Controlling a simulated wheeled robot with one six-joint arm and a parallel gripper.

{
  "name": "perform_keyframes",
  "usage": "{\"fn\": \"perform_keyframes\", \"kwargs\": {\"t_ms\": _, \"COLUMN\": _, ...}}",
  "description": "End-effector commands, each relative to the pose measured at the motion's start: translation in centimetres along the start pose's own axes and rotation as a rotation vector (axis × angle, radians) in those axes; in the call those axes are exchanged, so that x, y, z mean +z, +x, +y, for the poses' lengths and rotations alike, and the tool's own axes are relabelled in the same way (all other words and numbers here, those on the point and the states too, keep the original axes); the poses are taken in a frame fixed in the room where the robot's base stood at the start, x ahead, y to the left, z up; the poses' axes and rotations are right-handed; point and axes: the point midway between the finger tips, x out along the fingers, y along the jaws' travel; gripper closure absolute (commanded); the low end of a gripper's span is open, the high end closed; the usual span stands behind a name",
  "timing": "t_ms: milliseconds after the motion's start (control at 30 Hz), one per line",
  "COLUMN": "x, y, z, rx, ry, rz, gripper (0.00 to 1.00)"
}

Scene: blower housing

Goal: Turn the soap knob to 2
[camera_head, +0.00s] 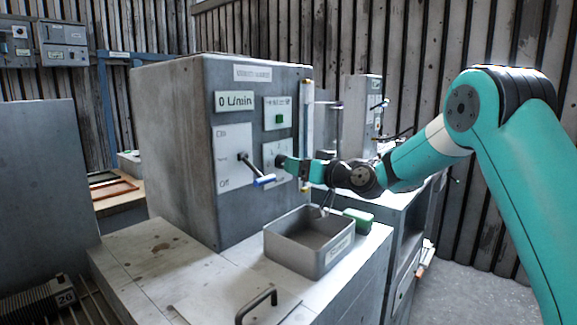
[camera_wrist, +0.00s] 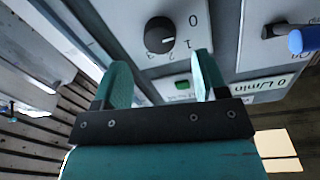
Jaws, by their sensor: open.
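The soap knob (camera_wrist: 159,36) is a round black dial on a light plate in the wrist view. The digits 0, 1 and 2 stand around it, and its short white mark points roughly toward the 1. My gripper (camera_wrist: 163,68) is open, with one teal finger on either side below the knob in that view. Nothing shows between the fingers, and I cannot tell how far the tips are from the panel. In the head view my gripper (camera_head: 287,163) is at the knob's plate (camera_head: 270,150) and covers much of the knob.
The grey machine housing (camera_head: 230,90) carries a blue-handled lever (camera_head: 262,181), a "0 L/min" sign (camera_head: 235,101) and a green button (camera_head: 280,119). A metal tray (camera_head: 295,262) and a green block (camera_head: 358,218) stand below my gripper.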

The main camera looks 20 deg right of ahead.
Motion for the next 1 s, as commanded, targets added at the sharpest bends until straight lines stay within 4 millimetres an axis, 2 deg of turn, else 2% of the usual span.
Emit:
{"fn": "perform_keyframes", "kwargs": {"t_ms": 100, "x": -0.2, "y": 2.1, "z": -0.1, "rx": -0.002, "ry": 0.000, "rz": -0.002, "gripper": 0.34}}
{"fn": "perform_keyframes", "kwargs": {"t_ms": 300, "x": -0.1, "y": 4.3, "z": 0.0, "rx": -0.001, "ry": 0.001, "rz": -0.004, "gripper": 0.34}}
{"fn": "perform_keyframes", "kwargs": {"t_ms": 633, "x": 0.1, "y": 4.8, "z": 0.0, "rx": 0.000, "ry": 0.001, "rz": -0.004, "gripper": 0.34}}
{"fn": "perform_keyframes", "kwargs": {"t_ms": 833, "x": 0.1, "y": 4.7, "z": 0.0, "rx": 0.000, "ry": 0.001, "rz": -0.004, "gripper": 0.80}}
{"fn": "perform_keyframes", "kwargs": {"t_ms": 867, "x": 0.1, "y": 4.7, "z": 0.0, "rx": 0.000, "ry": 0.001, "rz": -0.004, "gripper": 0.83}}
{"fn": "perform_keyframes", "kwargs": {"t_ms": 1000, "x": 0.0, "y": 4.7, "z": 0.0, "rx": 0.001, "ry": 0.004, "rz": -0.004, "gripper": 0.83}}
